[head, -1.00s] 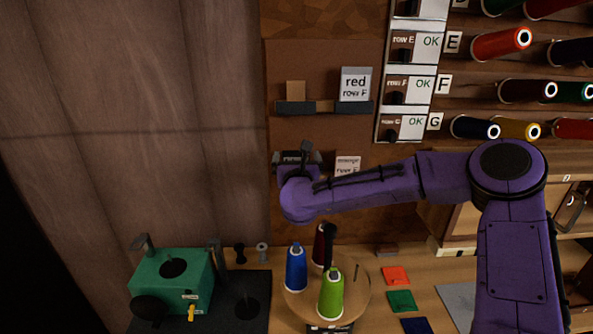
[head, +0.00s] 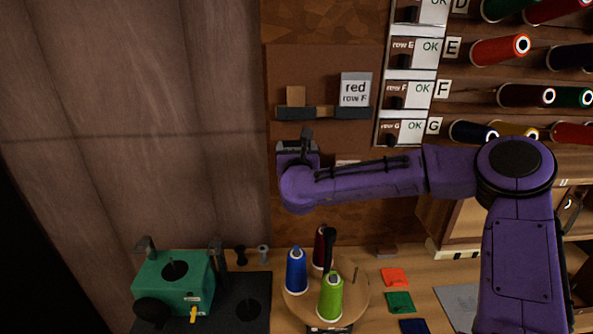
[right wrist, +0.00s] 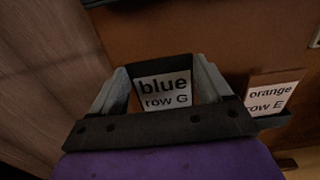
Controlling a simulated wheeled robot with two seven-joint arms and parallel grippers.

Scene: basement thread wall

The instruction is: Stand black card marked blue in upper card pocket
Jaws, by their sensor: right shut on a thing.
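The black card marked blue (right wrist: 164,92) shows in the right wrist view, with a white label reading "blue row G". My right gripper (right wrist: 163,78) is shut on it, one finger at each side. In the head view my right gripper (head: 297,147) is just below the upper rail, in front of the brown board; the card's label is hidden there. The upper card pocket (head: 295,113) is a dark ledge with a plain brown piece (head: 296,95) standing above it. The card and this pocket are apart. My left gripper is not in view.
A "red row F" card (head: 355,90) stands in the right upper pocket. An "orange row E" card (right wrist: 270,97) is close right of my gripper. Blue (head: 296,270) and green (head: 331,296) spools stand on a round wooden stand (head: 358,294) below, near a green machine (head: 172,282).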

